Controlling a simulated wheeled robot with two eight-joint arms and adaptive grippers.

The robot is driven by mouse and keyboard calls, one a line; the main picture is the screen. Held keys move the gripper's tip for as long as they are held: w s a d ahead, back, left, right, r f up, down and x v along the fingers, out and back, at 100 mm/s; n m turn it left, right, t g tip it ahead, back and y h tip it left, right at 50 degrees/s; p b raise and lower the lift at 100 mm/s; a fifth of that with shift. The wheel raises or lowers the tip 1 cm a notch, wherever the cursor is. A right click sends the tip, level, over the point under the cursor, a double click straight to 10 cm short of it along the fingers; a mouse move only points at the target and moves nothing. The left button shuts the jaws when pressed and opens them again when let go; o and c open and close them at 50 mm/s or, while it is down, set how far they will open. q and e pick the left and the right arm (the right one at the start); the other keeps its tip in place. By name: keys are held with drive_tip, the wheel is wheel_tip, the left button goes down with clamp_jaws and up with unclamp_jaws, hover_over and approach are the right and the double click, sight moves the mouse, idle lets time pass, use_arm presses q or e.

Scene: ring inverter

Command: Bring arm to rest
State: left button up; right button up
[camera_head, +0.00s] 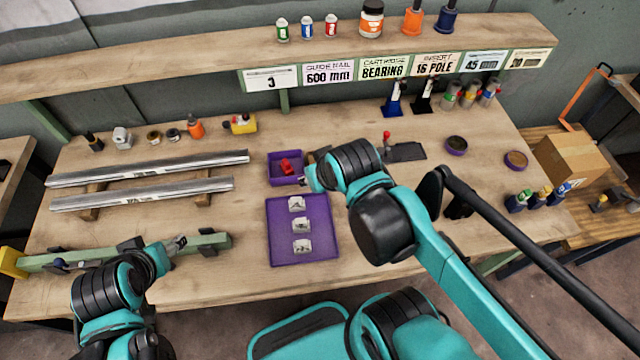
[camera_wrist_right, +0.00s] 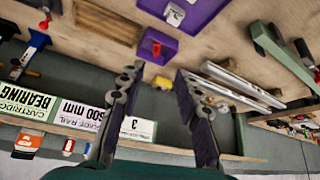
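My right arm reaches over the middle of the bench. Its gripper (camera_head: 310,172) is partly hidden by the wrist in the head view, beside a small purple bin (camera_head: 284,168) holding a red part (camera_head: 286,166). In the right wrist view, the fingers of my right gripper (camera_wrist_right: 158,76) are apart with nothing between them. The purple bin (camera_wrist_right: 157,46) shows beyond the fingertips. My left gripper (camera_head: 178,243) is at the lower left, next to a green rail fixture (camera_head: 205,243). Its fingers are too small to tell whether they are open.
A purple tray (camera_head: 272,249) with several white parts lies in front of the bin. Two metal rails (camera_head: 150,169) lie on wooden supports at the left. A labelled shelf (camera_head: 190,67) with bottles runs along the back. A cardboard box (camera_head: 570,158) stands at the right.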

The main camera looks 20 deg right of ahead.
drive_tip(key=shift+s+f+t, duration=0.4)
drive_tip(key=shift+s+f, duration=0.2)
drive_tip(key=shift+s, duration=0.35)
